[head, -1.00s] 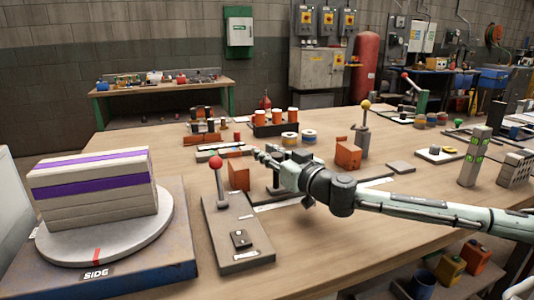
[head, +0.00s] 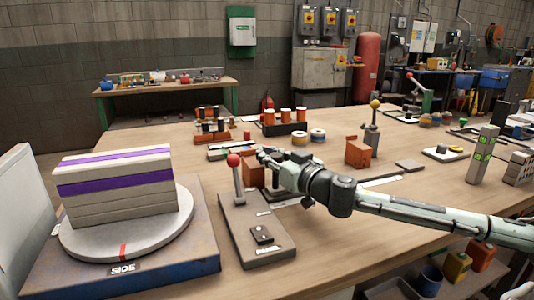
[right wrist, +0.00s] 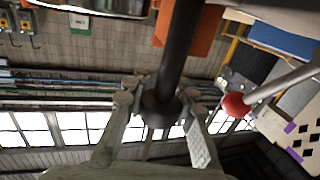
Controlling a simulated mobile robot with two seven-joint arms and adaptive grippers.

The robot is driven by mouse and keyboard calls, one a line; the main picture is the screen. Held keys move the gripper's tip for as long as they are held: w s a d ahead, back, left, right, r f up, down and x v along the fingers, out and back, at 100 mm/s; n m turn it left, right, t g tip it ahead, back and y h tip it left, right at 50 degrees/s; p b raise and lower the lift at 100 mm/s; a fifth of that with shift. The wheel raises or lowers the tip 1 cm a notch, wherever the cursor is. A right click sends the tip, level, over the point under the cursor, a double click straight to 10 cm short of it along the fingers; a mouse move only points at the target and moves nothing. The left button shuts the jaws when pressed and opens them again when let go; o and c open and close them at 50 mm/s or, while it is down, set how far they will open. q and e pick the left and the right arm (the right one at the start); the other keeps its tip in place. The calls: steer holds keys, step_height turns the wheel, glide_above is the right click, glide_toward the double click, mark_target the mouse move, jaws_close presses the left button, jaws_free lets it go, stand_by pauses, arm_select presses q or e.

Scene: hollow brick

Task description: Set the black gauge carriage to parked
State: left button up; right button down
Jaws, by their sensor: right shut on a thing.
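My right gripper (head: 266,157) comes in from the right over the table, beside an orange block. In the right wrist view my right gripper (right wrist: 165,105) is shut on a black post with a round collar (right wrist: 180,55), which I take to be part of the black gauge carriage. In the head view the carriage is mostly hidden behind my gripper and wrist, so its position on its track cannot be read. My left gripper is not in view.
A lever with a red knob (head: 234,160) stands on a grey panel base (head: 255,225) just left of my gripper. The orange block (head: 252,172) is close by. A turntable (head: 75,240) with a striped stack (head: 118,200) stands at the left.

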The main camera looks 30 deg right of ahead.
steer(key=shift+a, duration=0.35)
steer(key=c, duration=1.2)
jaws_free()
steer(key=shift+w+a, duration=0.1)
steer(key=shift+s+f, duration=0.15)
steer(key=shift+s, duration=0.9)
steer(key=shift+s+d, duration=0.2)
steer(key=shift+s, duration=4.8)
